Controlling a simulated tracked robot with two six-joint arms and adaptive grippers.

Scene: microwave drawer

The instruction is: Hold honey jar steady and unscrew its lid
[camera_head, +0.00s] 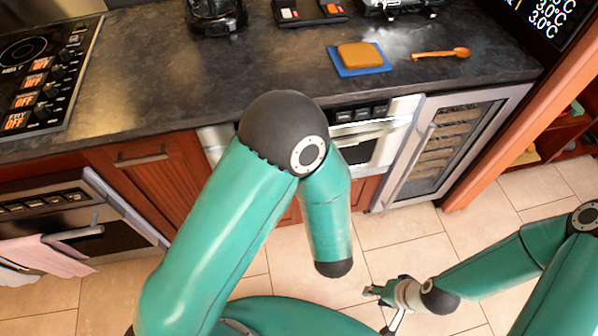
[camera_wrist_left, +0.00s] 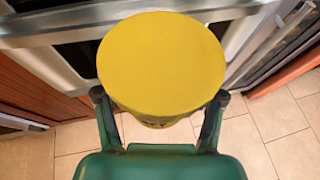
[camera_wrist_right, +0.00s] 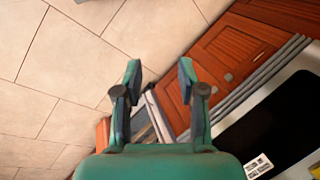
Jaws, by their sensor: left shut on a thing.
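The honey jar shows its round yellow lid (camera_wrist_left: 160,62) close up in the left wrist view, with a strip of the jar's side (camera_wrist_left: 160,122) below it. My left gripper (camera_wrist_left: 160,98) is shut on the jar, one finger on each side, below the lid. The lid sits on the jar. In the head view, the jar and my left gripper are hidden behind my left arm. My right gripper (camera_head: 383,305) is low over the floor at the lower right, apart from the jar. Its fingers (camera_wrist_right: 160,78) are apart and empty in the right wrist view.
A glass-door cooler (camera_head: 450,145) and an oven (camera_head: 90,220) stand below. Tiled floor (camera_head: 510,240) is clear near my right gripper.

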